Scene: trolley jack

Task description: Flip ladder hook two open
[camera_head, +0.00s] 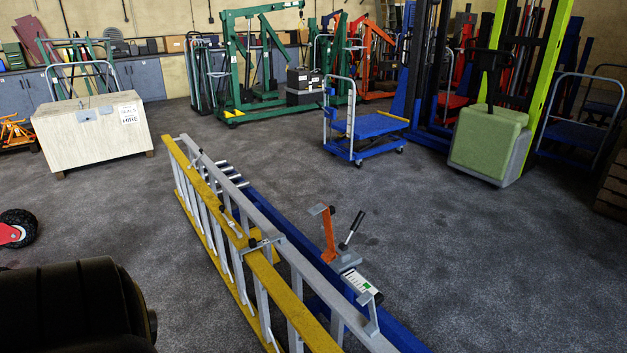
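A yellow and grey ladder (263,268) lies on its side on the floor, running from the centre left to the bottom edge. A small metal bracket with dark ends (264,243) sits across its upper rails near the middle. A second, smaller fitting (196,156) shows near the far end. I cannot tell which of these is ladder hook two, or whether either is open. Neither of my grippers is in view.
A blue beam (400,335) with an orange upright (328,236) and black-handled lever (351,230) lies along the ladder's right side. A large dark rounded shape fills the lower left. A blue trolley (366,126) stands behind. Floor to the right is clear.

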